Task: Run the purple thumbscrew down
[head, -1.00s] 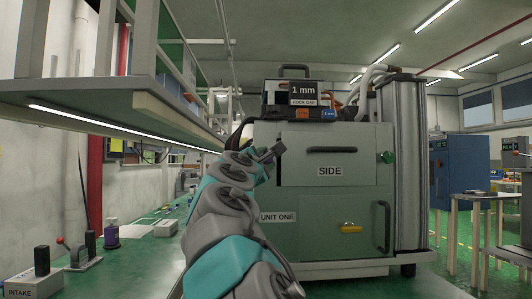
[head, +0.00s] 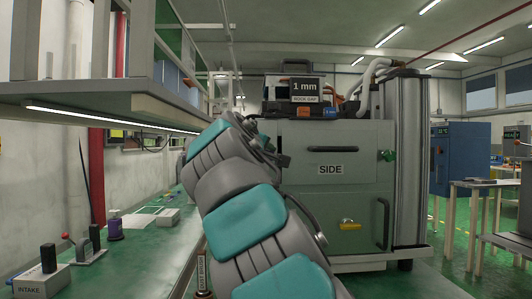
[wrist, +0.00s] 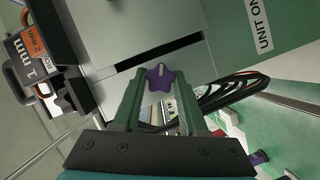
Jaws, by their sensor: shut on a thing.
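The purple thumbscrew (wrist: 160,77) is a star-shaped knob in the wrist view. It sits between the fingertips of my gripper (wrist: 160,85), which is shut on it. The knob is beside a dark slot (wrist: 160,55) in the pale cabinet face. In the head view my own arm covers the gripper and the thumbscrew. The cabinet (head: 337,205) with the SIDE label stands behind my arm.
A black box marked 1 mm (head: 303,91) sits on the cabinet. A green knob (head: 387,155) and a yellow latch (head: 350,225) are on its face. A shelf (head: 100,105) overhangs the green bench (head: 130,255) at left.

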